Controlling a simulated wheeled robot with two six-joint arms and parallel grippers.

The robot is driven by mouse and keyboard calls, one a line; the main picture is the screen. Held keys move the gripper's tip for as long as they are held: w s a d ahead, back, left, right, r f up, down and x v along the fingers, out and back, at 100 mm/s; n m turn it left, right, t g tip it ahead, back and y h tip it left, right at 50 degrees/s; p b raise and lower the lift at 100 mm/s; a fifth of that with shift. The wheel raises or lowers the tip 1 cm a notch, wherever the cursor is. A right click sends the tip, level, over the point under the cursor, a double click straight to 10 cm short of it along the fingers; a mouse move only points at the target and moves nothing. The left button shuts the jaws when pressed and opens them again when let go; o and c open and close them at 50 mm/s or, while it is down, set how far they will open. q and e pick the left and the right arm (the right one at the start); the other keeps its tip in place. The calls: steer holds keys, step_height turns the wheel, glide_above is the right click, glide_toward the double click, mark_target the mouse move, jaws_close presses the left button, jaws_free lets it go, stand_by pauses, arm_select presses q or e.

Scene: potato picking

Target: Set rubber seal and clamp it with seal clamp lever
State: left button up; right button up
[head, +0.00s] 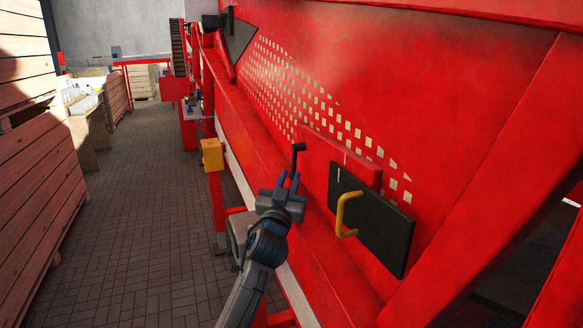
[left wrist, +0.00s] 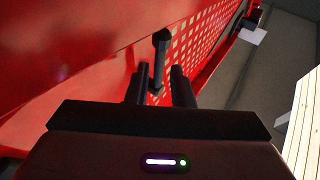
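The seal clamp lever (head: 297,158) appears to be the small dark bent bar on the side of the red machine. In the left wrist view the lever (left wrist: 160,62) stands in line with the gap between my fingers. My left gripper (head: 288,181) is open just in front of and below it, and its fingers (left wrist: 158,90) are apart with no visible grip on the lever. A flat black panel (head: 385,237) with a yellow handle (head: 341,213) lies against the machine right of the gripper; I cannot tell whether it is the rubber seal. My right gripper is not in view.
The red machine wall (head: 400,80) with a perforated area fills the right side. A yellow box (head: 211,154) on a red post stands left of my gripper. Wooden crates (head: 35,165) line the far left. The paved floor (head: 140,220) between is clear.

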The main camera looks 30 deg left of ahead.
arm_select(q)
steer(key=shift+x, duration=1.2)
steer(key=shift+w, duration=0.1)
jaws_close()
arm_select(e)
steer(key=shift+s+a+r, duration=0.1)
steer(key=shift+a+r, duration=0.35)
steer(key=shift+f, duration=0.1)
